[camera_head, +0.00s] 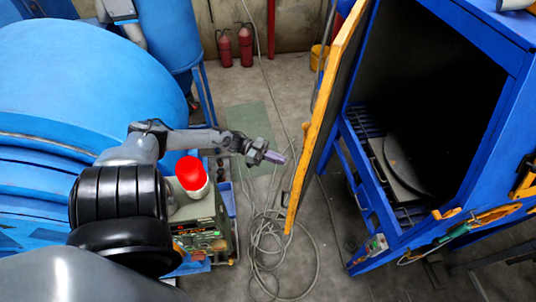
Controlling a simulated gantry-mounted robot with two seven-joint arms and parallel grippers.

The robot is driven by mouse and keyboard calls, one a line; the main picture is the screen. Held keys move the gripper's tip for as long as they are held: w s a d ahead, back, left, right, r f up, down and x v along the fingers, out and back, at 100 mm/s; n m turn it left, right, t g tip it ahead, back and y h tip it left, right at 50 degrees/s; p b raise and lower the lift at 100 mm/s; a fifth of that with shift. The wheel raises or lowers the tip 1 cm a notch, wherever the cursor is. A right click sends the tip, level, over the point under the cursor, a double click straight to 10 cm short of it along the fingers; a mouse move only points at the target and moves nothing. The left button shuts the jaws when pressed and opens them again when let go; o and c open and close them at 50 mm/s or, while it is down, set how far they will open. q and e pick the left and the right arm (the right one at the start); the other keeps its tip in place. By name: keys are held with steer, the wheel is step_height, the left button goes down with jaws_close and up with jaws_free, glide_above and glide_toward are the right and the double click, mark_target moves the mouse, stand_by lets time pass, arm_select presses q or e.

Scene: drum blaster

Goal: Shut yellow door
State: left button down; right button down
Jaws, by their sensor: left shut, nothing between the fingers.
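The yellow door (322,105) of the blue blaster cabinet (380,205) stands open in the middle of the head view. It is seen nearly edge-on, swung out to the left of the dark opening. My left gripper (279,157) is shut and empty. It is left of the door's lower half, apart from it in the picture by a small gap. A small handle or latch part (286,198) shows low on the door's left side. My right gripper is not in view.
A large blue drum (85,75) fills the left. A control box with a red-topped beacon (193,176) stands below my left forearm. Loose cables (265,240) lie on the floor beneath the gripper. Two red extinguishers (245,45) stand at the back wall.

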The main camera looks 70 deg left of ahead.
arm_select(q)
steer(key=x, duration=0.7)
steer(key=shift+b, duration=0.45)
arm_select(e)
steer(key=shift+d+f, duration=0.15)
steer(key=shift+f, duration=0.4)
